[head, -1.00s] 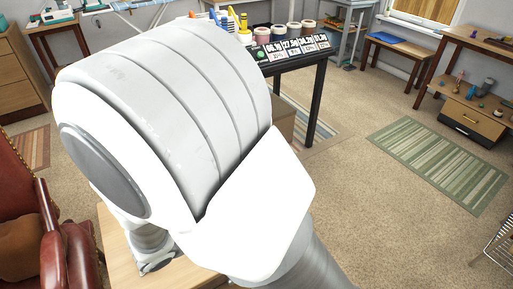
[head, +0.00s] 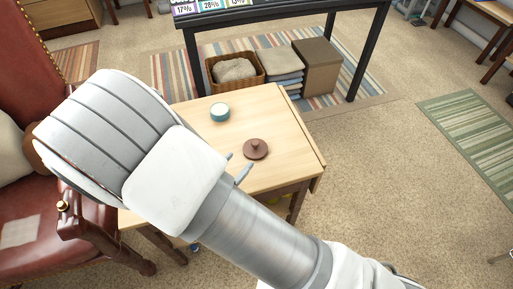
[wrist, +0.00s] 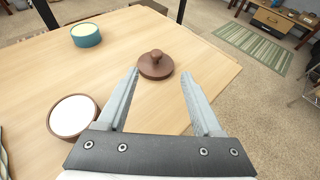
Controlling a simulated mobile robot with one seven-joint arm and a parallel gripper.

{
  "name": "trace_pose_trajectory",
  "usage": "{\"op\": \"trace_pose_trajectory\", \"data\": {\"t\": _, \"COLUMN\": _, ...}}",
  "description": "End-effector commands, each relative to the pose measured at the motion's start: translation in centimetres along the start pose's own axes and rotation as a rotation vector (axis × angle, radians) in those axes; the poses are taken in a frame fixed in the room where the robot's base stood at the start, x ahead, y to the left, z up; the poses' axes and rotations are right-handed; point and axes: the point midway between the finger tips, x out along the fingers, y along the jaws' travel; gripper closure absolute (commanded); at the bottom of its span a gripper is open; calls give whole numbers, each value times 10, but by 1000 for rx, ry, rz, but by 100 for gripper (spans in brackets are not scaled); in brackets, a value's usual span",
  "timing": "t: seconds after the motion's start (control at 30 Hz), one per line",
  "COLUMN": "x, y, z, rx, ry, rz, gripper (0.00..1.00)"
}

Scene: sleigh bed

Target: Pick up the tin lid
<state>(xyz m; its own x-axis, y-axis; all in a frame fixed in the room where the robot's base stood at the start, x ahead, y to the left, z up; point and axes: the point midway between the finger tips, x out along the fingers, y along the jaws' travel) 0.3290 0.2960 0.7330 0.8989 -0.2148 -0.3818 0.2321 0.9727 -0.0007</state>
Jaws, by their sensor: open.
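The tin lid (head: 256,149) is a round dark brown disc with a knob on top. It lies flat, knob up, on the small wooden table (head: 245,103). In the wrist view the lid (wrist: 155,68) is ahead of my gripper (wrist: 160,73), beyond the fingertips and roughly between their lines. My gripper (head: 238,166) is open and empty, beside the lid on its left in the head view. An open brown tin with white contents (wrist: 73,117) stands left of my gripper in the wrist view; my arm hides it in the head view.
A teal tin with pale contents (head: 220,112) stands farther back on the table. A red leather armchair (head: 22,215) is at the left. A wicker basket (head: 212,77) and a brown box (head: 318,66) sit beneath a black table behind.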

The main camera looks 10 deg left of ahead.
Motion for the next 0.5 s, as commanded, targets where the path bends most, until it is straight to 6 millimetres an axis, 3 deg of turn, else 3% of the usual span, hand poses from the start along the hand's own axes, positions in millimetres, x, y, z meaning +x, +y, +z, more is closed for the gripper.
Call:
{"op": "trace_pose_trajectory", "data": {"t": 0.1, "x": 29, "y": -1, "z": -3, "rx": 0, "ry": -1, "rz": -4, "gripper": 32}}
{"op": "trace_pose_trajectory", "data": {"t": 0.3, "x": 67, "y": 0, "z": -2, "rx": 2, "ry": 0, "rz": -3, "gripper": 32}}
{"op": "trace_pose_trajectory", "data": {"t": 0.5, "x": 81, "y": 0, "z": -1, "rx": 1, "ry": 1, "rz": -1, "gripper": 32}}
